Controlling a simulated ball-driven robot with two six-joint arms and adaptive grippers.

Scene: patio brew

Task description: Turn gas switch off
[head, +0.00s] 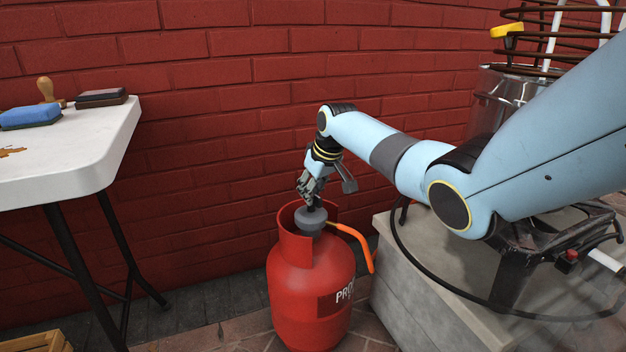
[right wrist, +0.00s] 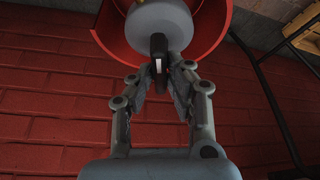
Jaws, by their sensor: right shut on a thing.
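The red gas bottle (head: 310,285) stands upright on the brick floor beside a concrete block. A grey regulator (head: 311,221) sits on its top inside the red collar, with an orange hose (head: 353,243) leading off to the right. My right gripper (head: 311,200) reaches down over the regulator. In the right wrist view the gripper (right wrist: 163,80) is shut on a black switch (right wrist: 158,47) that stands out from the grey regulator (right wrist: 158,22). Which way the switch is turned, I cannot tell. My left gripper is not in view.
A white table (head: 85,150) with a blue sponge (head: 30,116) and a stamp-like tool stands at the left. A black burner (head: 540,255) rests on the concrete block (head: 425,290) at the right, below my right arm. A metal pot (head: 500,97) stands behind. A brick wall closes the back.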

